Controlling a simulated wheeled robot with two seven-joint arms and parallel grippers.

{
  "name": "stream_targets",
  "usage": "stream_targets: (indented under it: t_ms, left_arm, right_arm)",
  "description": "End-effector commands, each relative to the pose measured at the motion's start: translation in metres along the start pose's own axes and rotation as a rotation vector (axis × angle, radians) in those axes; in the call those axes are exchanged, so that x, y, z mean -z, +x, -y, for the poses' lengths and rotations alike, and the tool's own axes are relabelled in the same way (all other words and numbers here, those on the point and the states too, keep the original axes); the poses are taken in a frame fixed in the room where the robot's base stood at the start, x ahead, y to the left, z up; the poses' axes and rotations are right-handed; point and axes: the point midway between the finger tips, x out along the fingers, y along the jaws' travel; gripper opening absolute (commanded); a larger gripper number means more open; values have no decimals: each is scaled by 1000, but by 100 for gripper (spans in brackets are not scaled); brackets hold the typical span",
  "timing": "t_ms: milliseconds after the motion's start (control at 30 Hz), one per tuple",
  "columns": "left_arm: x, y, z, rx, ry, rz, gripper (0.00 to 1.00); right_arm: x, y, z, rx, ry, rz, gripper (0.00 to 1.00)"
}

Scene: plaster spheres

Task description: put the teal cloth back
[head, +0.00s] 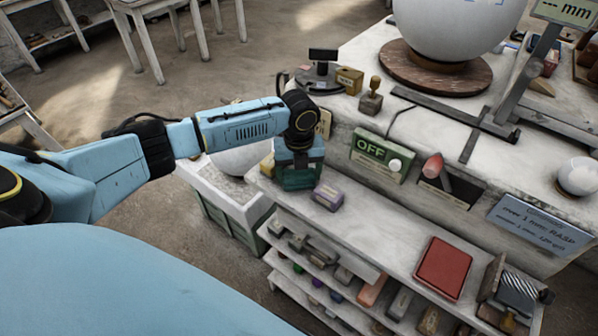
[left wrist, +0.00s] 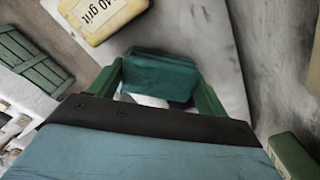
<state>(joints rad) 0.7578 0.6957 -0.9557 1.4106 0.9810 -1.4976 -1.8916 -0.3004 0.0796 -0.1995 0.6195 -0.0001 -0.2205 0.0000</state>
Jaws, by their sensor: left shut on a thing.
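The teal cloth (left wrist: 160,72) is a folded, block-like bundle between the green fingers of my left gripper (left wrist: 158,86) in the left wrist view. My left gripper (head: 298,176) is shut on it, pointing down at the left end of the bench's lower marble ledge (head: 375,228). In the head view the gripper mostly hides the cloth, and I cannot tell whether it touches the ledge. My right gripper is not in view.
A yellow grit block (left wrist: 103,12) is close by. A purple block (head: 328,195) lies just right of the gripper. A red pad (head: 443,268) lies farther right; the ledge between is clear. A white-topped crate (head: 225,190) stands left.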

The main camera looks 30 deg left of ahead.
Motion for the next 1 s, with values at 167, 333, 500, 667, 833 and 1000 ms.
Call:
stream_targets:
  t_ms: [167, 333, 500, 667, 833, 1000]
  left_arm:
    - [0, 0, 0, 0, 0, 1, 79]
    - [0, 0, 0, 0, -1, 1, 99]
    - [0, 0, 0, 1, -1, 1, 99]
    - [0, -5, 0, 2, -1, 1, 99]
    - [-1, -30, 1, 4, -1, 3, 99]
    - [-1, -68, 1, 5, -1, 4, 99]
  right_arm:
    - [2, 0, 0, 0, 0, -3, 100]
    - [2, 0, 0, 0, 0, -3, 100]
    - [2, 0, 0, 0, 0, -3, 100]
    - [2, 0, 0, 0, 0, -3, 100]
    - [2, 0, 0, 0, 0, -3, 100]
    - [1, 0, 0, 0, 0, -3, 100]
